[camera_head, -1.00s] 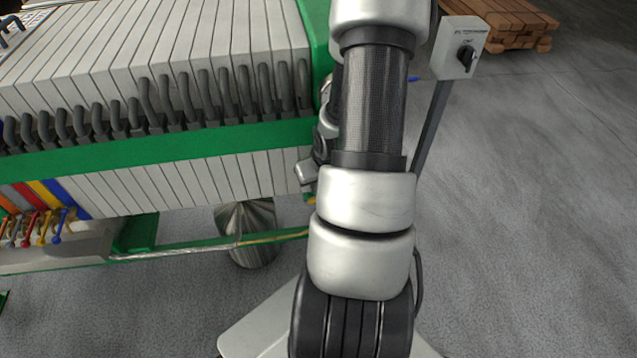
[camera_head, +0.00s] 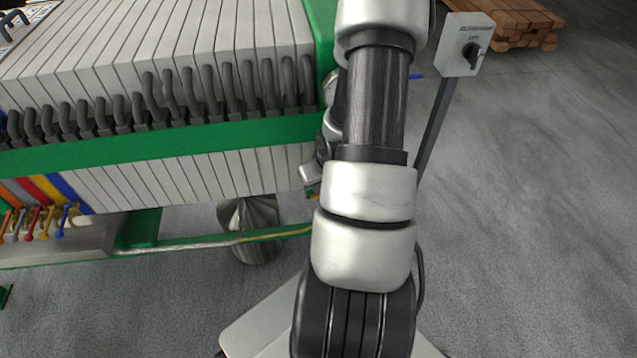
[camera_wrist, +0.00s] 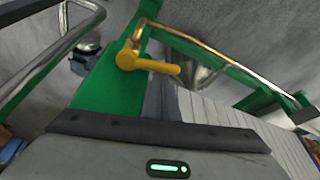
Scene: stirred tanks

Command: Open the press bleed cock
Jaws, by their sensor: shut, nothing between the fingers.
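The bleed cock has a yellow lever handle (camera_wrist: 150,63) on the green press frame in the wrist view. The lever points right from its round hub, roughly across the picture. A brass-coloured pipe (camera_wrist: 205,50) runs just above it. My gripper (camera_head: 309,173) shows only in part beside the green end of the press in the head view, mostly behind my arm. It is shut and empty. In the wrist view its grey body fills the bottom, below the lever; I see no contact with the lever. In the head view the cock is not clearly visible.
The filter press (camera_head: 200,180) with white plates and dark hoses fills the left. Coloured small valves (camera_head: 40,220) sit at its lower left. A switch box (camera_head: 468,45) stands on a post at right, with wooden planks (camera_head: 510,22) behind. The floor at right is clear.

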